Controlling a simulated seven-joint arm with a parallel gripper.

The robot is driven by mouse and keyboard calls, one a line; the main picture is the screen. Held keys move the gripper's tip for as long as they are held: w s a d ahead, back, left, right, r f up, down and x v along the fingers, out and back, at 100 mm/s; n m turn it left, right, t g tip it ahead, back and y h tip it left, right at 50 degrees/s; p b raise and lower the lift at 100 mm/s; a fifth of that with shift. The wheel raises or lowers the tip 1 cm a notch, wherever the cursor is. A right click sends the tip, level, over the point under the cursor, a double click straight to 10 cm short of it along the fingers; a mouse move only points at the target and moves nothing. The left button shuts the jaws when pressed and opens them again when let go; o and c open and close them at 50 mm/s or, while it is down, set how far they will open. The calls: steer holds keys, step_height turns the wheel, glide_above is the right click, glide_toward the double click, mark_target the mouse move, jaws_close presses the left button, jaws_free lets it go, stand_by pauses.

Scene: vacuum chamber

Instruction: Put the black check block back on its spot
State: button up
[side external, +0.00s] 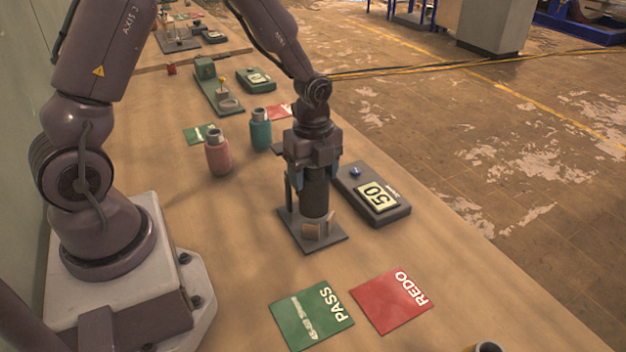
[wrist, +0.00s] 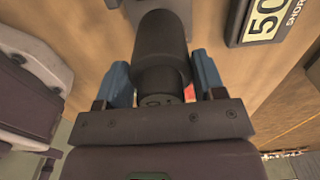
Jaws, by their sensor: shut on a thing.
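The black check block (side external: 316,196) is a dark upright cylinder. My gripper (side external: 313,178) is shut on it from above. In the wrist view the block (wrist: 160,45) stands out between the two blue fingers (wrist: 162,82). Below it lies a dark grey square plate (side external: 331,241) with small tan posts near its front and grey uprights at its left. The block's lower end is over this plate, behind the tan posts. I cannot tell whether it touches the plate.
A grey meter (side external: 398,215) showing "50" lies right of the plate. Green PASS (side external: 311,318) and red REDO (side external: 392,301) cards lie in front. Pink (side external: 217,157) and teal (side external: 260,133) bottles stand behind left. Bare table lies between plate and cards.

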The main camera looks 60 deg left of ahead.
steer(key=shift+r, duration=4.1)
steer(key=w+a+n, duration=0.8)
steer(key=w+a, duration=0.2)
steer(key=w, duration=0.2)
steer(key=w+a+f+n, duration=0.2)
steer(key=a+n, duration=0.3)
steer(key=a, duration=0.2)
steer(key=w+a+f+n, duration=0.2)
steer(key=a+n, duration=0.3)
steer(key=a, duration=0.2)
step_height(320, 180, down, 10)
steer(key=shift+s+d+r, duration=0.1)
steer(key=shift+s+r, duration=0.05)
steer(key=shift+r, duration=0.1)
